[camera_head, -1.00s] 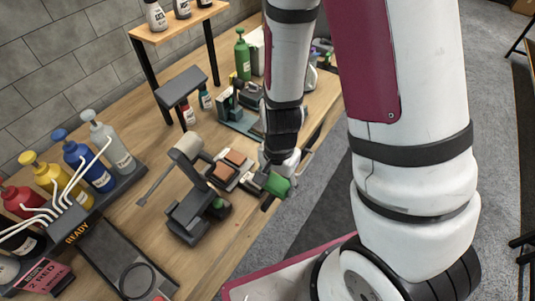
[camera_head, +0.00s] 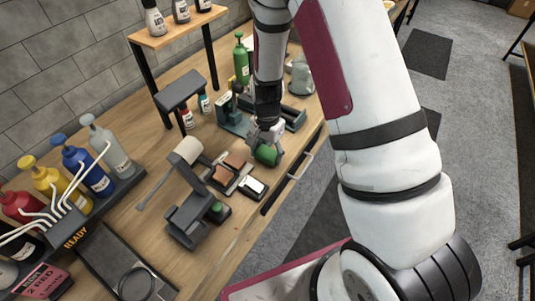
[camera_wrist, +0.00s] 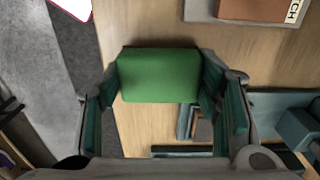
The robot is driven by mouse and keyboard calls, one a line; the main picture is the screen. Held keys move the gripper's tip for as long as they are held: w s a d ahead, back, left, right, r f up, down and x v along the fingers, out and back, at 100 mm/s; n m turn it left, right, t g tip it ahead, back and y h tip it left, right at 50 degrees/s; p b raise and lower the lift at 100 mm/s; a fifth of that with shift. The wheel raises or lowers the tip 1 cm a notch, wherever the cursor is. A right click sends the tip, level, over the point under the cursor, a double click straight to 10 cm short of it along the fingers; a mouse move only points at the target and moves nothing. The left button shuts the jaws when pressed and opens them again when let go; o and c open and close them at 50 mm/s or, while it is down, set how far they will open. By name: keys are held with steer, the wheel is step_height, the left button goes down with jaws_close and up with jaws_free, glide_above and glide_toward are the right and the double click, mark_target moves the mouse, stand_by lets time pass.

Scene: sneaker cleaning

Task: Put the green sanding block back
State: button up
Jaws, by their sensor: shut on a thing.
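The green sanding block (camera_head: 266,154) is held in my gripper (camera_head: 273,140) above the wooden bench, near its front edge. In the wrist view the green block (camera_wrist: 158,75) sits between the two fingers of my gripper (camera_wrist: 160,90), which touch its left and right ends. A dark tray (camera_head: 228,178) lies to the left and below, with brownish-red blocks (camera_head: 236,159) and a white-topped block (camera_head: 252,187) on or at its end. I cannot tell how far the green block is above the bench.
A grey stand with a cream roller (camera_head: 187,150) is left of the tray. A teal-grey fixture (camera_head: 233,118) and a green bottle (camera_head: 241,58) stand behind my gripper. Colored pump bottles (camera_head: 88,168) line the left. Bare wood (camera_head: 240,225) shows in front.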

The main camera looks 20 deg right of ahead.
steer(key=shift+f, duration=0.55)
steer(key=shift+f, duration=0.15)
steer(key=o, duration=1.1)
step_height(320, 180, up, 12)
step_height(320, 180, up, 17)
steer(key=n+t, duration=0.2)
steer(key=n, duration=0.3)
glide_above(267, 152)
steer(key=s, duration=0.7)
steer(key=s+r+n+t, duration=0.1)
steer(key=s+r+n, duration=0.1)
steer(key=s, duration=0.2)
steer(key=s+r+n+t, duration=0.1)
steer(key=s+r+n, duration=0.1)
steer(key=s, duration=0.3)
steer(key=s+r+n+t, duration=0.1)
steer(key=s+r, duration=0.3)
steer(key=s, duration=0.1)
steer(key=shift+d+r+n+b, duration=0.1)
steer(key=shift+n+b, duration=0.3)
